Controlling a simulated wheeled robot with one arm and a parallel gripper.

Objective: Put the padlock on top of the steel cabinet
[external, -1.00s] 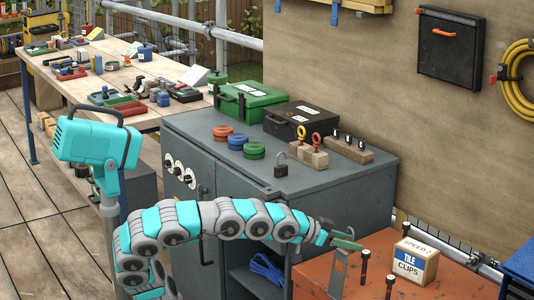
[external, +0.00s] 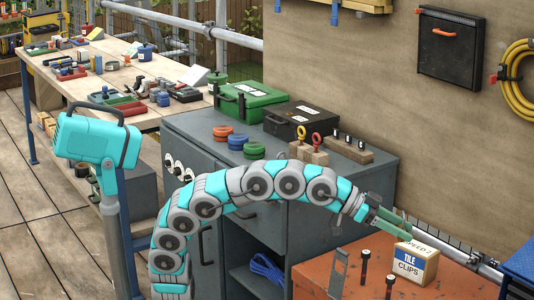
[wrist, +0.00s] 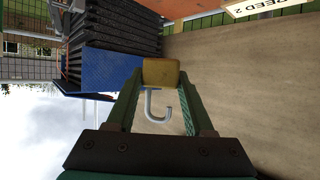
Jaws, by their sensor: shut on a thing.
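My gripper (external: 404,228) is above the red chest at the right, by the tile clips box. In the wrist view my gripper (wrist: 160,88) is shut on a brass padlock (wrist: 160,72). Its grey shackle (wrist: 156,112) points back between the fingers. In the external view I cannot make the padlock out. The grey steel cabinet (external: 375,190) stands left of my gripper, its top partly covered from view by my arm.
The tile clips box (external: 415,262) and upright bolts (external: 365,266) stand on the red chest (external: 325,275).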

